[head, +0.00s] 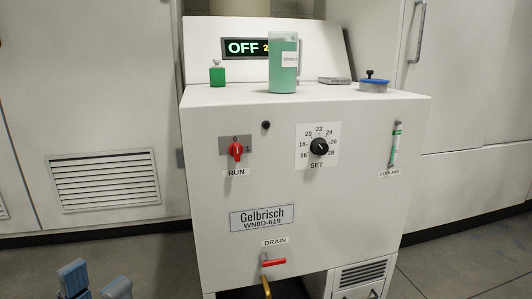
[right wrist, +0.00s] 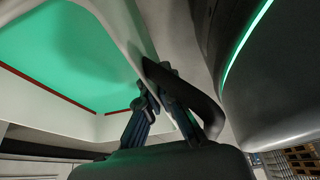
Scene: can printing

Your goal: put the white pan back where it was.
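The white pan (right wrist: 132,28) shows close up in the right wrist view, with green liquid (right wrist: 70,55) in it and a dark red line along its inner wall. A dark handle (right wrist: 205,106) is on its near side. The fingers of my right gripper (right wrist: 158,108) are closed around this handle. The pan and my right gripper are out of the head view. My left gripper (head: 96,284) is at the bottom left of the head view, fingers apart and empty, in front of and left of the machine. The pan's underside is hidden.
The white machine (head: 340,220) stands ahead, its display reading OFF. A red drain handle (head: 273,262) sits above a brass spout (head: 266,287). On top are a green-filled jug (head: 283,65), a small green bottle (head: 217,74) and a blue-lidded container (head: 373,85). Floor (head: 460,260) is clear at right.

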